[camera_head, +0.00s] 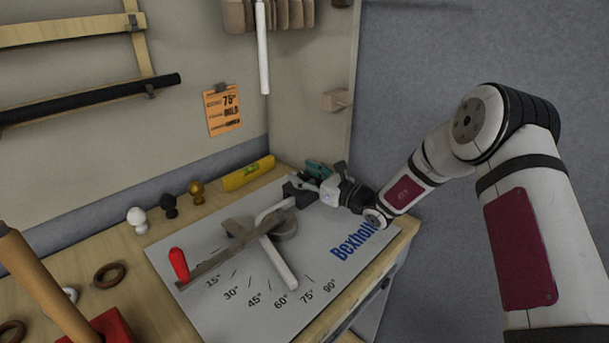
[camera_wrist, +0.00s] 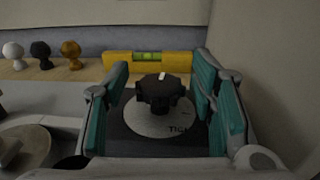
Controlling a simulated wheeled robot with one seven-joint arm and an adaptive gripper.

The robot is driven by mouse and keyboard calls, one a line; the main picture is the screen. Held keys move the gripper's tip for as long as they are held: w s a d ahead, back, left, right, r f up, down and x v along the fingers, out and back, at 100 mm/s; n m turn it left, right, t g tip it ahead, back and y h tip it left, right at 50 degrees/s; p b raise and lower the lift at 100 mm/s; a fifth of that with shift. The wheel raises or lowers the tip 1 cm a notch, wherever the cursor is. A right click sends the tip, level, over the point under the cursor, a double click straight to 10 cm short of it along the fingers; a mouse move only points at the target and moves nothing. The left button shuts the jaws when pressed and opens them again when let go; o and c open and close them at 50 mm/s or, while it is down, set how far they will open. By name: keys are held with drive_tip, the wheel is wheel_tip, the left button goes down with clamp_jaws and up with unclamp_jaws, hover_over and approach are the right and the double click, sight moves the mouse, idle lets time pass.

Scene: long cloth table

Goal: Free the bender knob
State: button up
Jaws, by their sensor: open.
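The bender knob is a black lobed knob (camera_wrist: 160,92) with a white mark on top, on a round pale plate (camera_wrist: 160,122) with partly readable lettering. My gripper (camera_wrist: 161,80) is open; its teal-padded fingers stand on either side of the knob with gaps, apparently not touching it. In the head view, my gripper (camera_head: 316,174) is at the back right of the bender board (camera_head: 215,314), where the knob is hard to make out. The bender has a round former (camera_head: 285,229), a lever with a red handle (camera_head: 179,264) and a bent white tube (camera_head: 280,263).
A yellow spirit level (camera_head: 248,173) lies behind the board, with white (camera_head: 136,217), black (camera_head: 169,206) and gold (camera_head: 197,190) knobs to its left. An orange note (camera_head: 222,110) hangs on the wall. Brown rings (camera_head: 109,275) lie at the left. Angle marks line the board's front.

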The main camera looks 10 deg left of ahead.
drive_tip(key=shift+c, duration=0.2)
drive_tip(key=c, duration=1.1)
drive_tip(key=shift+w+n+g+y+b, duration=0.2)
drive_tip(key=shift+n+g+y+b, duration=0.15)
drive_tip(key=shift+g+b, duration=0.3)
drive_tip(key=shift+c, duration=0.2)
drive_tip(key=shift+n+g+b, duration=0.35)
drive_tip(key=shift+b, duration=0.15)
drive_tip(key=shift+s+y, duration=0.15)
drive_tip(key=shift+y, duration=0.1)
drive_tip(key=o, duration=1.2)
